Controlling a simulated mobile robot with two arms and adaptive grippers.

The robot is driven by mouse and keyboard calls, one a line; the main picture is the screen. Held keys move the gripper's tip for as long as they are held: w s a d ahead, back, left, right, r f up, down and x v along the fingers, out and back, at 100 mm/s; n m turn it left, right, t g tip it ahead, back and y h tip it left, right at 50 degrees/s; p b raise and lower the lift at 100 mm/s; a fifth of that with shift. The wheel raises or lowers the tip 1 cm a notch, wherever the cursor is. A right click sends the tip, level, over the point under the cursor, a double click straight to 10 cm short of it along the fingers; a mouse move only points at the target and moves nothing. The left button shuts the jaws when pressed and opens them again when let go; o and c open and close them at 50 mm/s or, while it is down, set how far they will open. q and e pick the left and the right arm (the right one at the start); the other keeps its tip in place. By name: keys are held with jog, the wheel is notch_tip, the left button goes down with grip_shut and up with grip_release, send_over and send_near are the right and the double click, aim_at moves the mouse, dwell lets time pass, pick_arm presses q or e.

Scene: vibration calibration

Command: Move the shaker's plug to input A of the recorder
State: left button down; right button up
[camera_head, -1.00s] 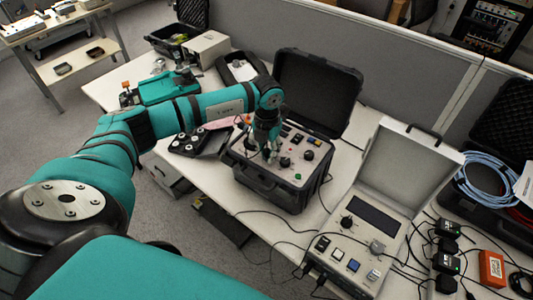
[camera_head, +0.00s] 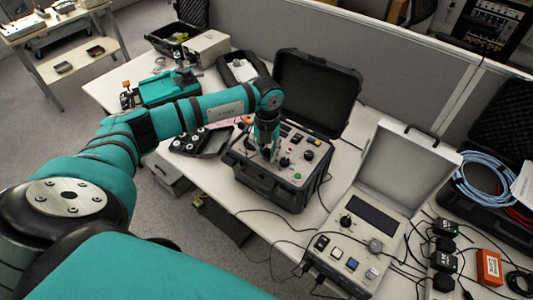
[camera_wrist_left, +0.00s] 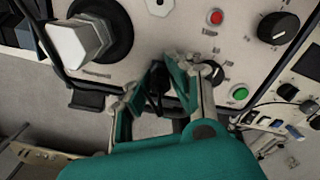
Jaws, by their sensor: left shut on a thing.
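My left gripper (camera_head: 266,152) reaches down at the front of a black open case with a pale control panel (camera_head: 294,172). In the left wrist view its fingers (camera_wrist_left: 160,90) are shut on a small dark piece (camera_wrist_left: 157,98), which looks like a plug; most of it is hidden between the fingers. The panel carries a large silver hex part on a black round mount (camera_wrist_left: 82,42), a red button (camera_wrist_left: 215,17), a black knob (camera_wrist_left: 278,27) and a green button (camera_wrist_left: 239,94). A grey open instrument (camera_head: 352,245) with a dark display, possibly the recorder, stands to the right. My right gripper is not in view.
Black cables run over the white table (camera_head: 255,213) near the grey instrument. Several black adapters and an orange-red box (camera_head: 489,267) lie at the right. A black tray (camera_head: 200,142) sits left of the black case, whose raised lid (camera_head: 318,90) stands behind the gripper.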

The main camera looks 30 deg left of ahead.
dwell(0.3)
pick_arm(q)
jog(key=shift+n+p, duration=0.3)
jog(key=shift+n, duration=0.7)
jog(key=shift+n+p, duration=0.35)
jog(key=shift+n, duration=0.65)
jog(key=c, duration=1.1)
grip_release()
